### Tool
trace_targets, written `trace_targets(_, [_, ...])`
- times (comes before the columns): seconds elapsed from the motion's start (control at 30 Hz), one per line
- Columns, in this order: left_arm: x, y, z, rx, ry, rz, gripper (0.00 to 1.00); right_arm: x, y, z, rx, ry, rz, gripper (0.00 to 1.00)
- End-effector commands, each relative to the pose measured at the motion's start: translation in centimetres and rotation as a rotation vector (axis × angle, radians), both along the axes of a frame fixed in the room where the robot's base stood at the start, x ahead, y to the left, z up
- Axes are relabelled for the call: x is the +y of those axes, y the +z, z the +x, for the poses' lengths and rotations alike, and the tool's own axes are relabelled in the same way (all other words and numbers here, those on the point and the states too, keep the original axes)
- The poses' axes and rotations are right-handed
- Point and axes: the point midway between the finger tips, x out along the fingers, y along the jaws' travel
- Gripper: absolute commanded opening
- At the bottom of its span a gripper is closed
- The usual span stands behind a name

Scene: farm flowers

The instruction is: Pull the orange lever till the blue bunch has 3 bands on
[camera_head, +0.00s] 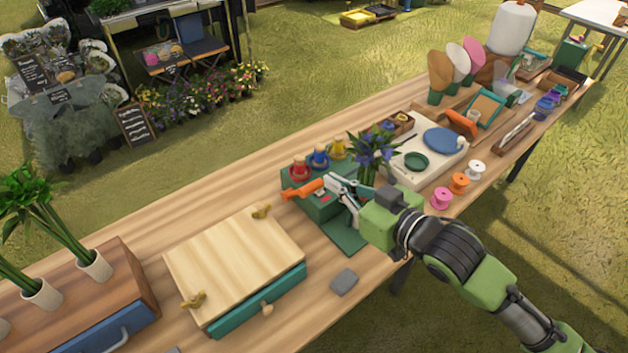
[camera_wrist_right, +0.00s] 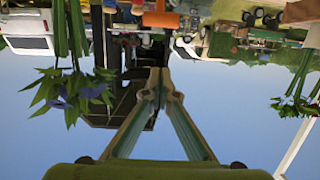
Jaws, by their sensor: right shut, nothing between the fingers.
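The orange lever (camera_head: 303,190) sticks out to the left from the green box-like machine (camera_head: 322,208) on the table. My right gripper (camera_head: 332,182) is shut and empty, with its tips close to the lever's right end; I cannot tell whether they touch. In the right wrist view, which is upside down, the gripper (camera_wrist_right: 161,75) shows with an orange part (camera_wrist_right: 161,19) beyond its tips. The blue bunch (camera_head: 372,155) stands upright behind my gripper, and it also hangs at the left of the wrist view (camera_wrist_right: 80,88). Its bands cannot be made out. My left gripper is not in view.
Red, blue and yellow spools (camera_head: 319,160) sit behind the lever. A wooden box with a teal drawer (camera_head: 262,298) is at the left front. A white board with dishes (camera_head: 400,166) and loose spools (camera_head: 459,183) lie to the right. A grey block (camera_head: 344,281) lies near the front edge.

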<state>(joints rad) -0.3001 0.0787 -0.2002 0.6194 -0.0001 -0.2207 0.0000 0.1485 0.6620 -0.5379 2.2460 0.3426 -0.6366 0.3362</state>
Motion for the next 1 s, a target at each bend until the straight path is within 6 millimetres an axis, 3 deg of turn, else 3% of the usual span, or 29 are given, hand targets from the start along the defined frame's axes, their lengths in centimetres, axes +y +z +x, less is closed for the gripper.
trace_targets(0.37, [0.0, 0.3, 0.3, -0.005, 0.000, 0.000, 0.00, 0.3, -0.1, 0.6, 0.001, -0.002, 0.001, 0.00])
trace_targets(0.9, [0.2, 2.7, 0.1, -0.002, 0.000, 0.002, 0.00, 5.9, -2.4, 8.1, 0.001, -0.001, 0.000, 0.00])
trace_targets(1.0, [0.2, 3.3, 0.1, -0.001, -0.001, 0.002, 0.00, 5.0, -4.2, 7.0, 0.007, -0.002, -0.004, 0.00])
